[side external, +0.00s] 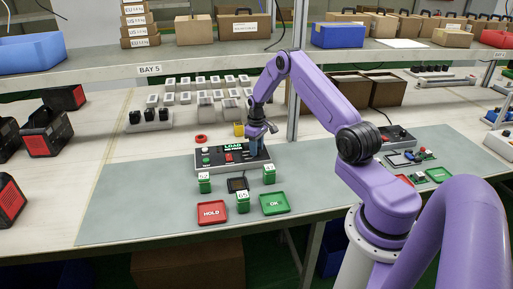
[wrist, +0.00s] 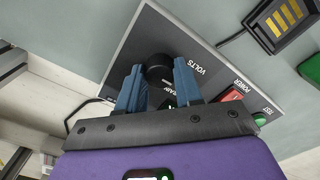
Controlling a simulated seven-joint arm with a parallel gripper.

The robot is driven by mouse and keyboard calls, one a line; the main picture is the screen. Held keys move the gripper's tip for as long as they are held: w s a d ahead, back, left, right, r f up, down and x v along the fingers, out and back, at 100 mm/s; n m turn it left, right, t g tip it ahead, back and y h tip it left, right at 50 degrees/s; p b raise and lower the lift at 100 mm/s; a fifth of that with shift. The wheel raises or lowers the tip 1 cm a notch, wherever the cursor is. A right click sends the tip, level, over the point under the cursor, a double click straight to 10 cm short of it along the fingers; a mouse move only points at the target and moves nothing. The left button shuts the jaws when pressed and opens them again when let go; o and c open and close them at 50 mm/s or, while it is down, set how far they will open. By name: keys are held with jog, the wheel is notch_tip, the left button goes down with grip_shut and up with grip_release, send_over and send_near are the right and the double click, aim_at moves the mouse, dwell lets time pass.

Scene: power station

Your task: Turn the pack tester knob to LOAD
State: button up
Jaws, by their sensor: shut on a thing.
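The pack tester (side external: 215,163) is a dark panel box on the grey mat, with a green display (side external: 233,146) that appears to read LOAD. It also fills much of the wrist view (wrist: 205,48), where the words VOLTS and POWER show. My gripper (side external: 257,138) is over the tester's right end. In the wrist view its blue fingers (wrist: 157,82) are shut on the round black knob (wrist: 158,66), one on each side. The knob is hidden behind the fingers in the side view. Its pointer and the marks around it cannot be made out.
Green battery packs (side external: 204,183) stand in front of the tester around a small black holder (side external: 238,184). A red HOLD tray (side external: 212,213) and a green OK tray (side external: 274,204) lie nearer. Another tester (side external: 397,137) is at right. A shelf (side external: 180,62) runs behind.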

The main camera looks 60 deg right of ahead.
jog(key=o, duration=1)
jog(key=shift+o, duration=0.2)
jog(key=shift+r, duration=0.1)
notch_tip(320, 180, up, 17)
jog(key=shift+r, duration=0.15)
